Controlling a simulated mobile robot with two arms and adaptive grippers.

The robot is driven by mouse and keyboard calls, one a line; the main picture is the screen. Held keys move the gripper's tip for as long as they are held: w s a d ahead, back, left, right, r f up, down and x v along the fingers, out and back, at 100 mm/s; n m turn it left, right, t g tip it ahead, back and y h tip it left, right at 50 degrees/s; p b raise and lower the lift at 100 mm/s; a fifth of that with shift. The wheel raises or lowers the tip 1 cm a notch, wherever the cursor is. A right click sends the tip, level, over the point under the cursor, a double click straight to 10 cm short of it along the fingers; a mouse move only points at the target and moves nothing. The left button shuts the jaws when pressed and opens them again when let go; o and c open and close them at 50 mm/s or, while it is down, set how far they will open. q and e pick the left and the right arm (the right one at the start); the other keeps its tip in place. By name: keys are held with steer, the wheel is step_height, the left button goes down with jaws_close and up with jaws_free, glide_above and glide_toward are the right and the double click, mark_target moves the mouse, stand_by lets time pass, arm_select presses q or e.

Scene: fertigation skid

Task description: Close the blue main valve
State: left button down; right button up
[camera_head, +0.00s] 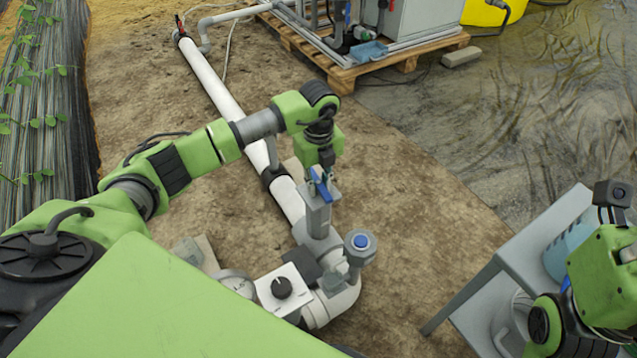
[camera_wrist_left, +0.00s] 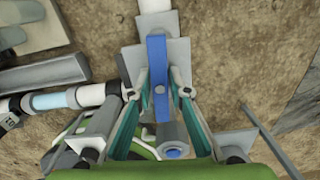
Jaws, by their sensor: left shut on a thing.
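The blue main valve's handle (camera_head: 321,186) sits on a grey valve body (camera_head: 318,217) on the white pipe. In the left wrist view the blue handle (camera_wrist_left: 158,75) is a straight bar that looks lined up with the pipe. My left gripper (camera_head: 325,164) comes down onto the handle from above. Its teal-padded fingers (camera_wrist_left: 160,92) stand on both sides of the bar, shut on it. The fingers hide part of the handle in the head view. Of my right arm only green and black links show at the right edge; its fingers are not seen.
Beside the valve are a blue-capped grey fitting (camera_head: 360,245), a white box with a black knob (camera_head: 283,290) and a round gauge (camera_head: 236,284). A grey table (camera_head: 490,290) stands at the right. A wooden pallet (camera_head: 345,75) carries equipment behind. Bare soil lies between.

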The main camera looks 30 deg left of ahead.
arm_select(q)
steer(key=m, duration=0.4)
steer(key=shift+f+m, duration=0.1)
steer(key=shift+m, duration=0.3)
steer(key=m, duration=0.5)
steer(key=shift+s+m, duration=0.1)
steer(key=shift+m, duration=0.2)
steer(key=m, duration=0.4)
steer(key=shift+f, duration=0.1)
steer(key=m, duration=0.4)
steer(key=c, duration=1.8)
jaws_free()
